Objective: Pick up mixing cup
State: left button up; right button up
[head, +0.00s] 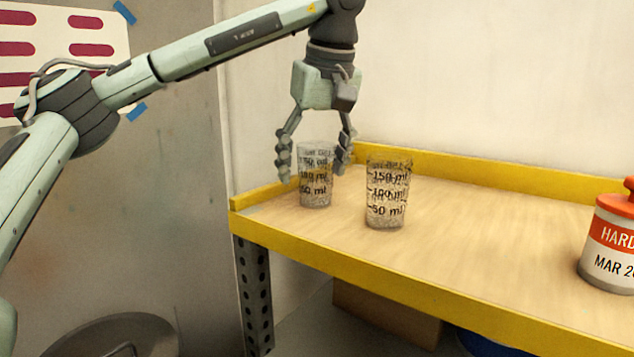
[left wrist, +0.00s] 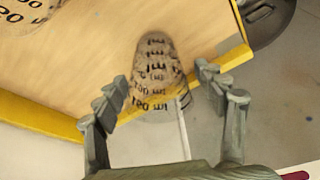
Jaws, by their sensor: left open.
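Two clear mixing cups with black ml markings stand upright on the wooden shelf top. The left cup (head: 316,185) is near the shelf's left end, and the other cup (head: 387,195) stands to its right. My left gripper (head: 314,172) points down with its fingers open on either side of the left cup. In the left wrist view the left cup (left wrist: 155,75) lies between the spread fingers (left wrist: 165,98), with gaps on both sides. Part of the other cup (left wrist: 28,15) shows at the top left corner there. My right gripper is not in view.
The shelf has a raised yellow rim (head: 480,175) along its back and left end. A white and orange can labelled HARD (head: 610,240) stands at the right. The wood between it and the cups is clear. A cardboard box (head: 385,315) is under the shelf.

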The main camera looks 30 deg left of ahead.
pick_arm(q)
jog(key=shift+x, duration=0.85)
jog(key=shift+c, duration=0.3)
jog(key=c, duration=0.9)
jog(key=shift+c, duration=0.2)
jog(key=shift+r, duration=0.15)
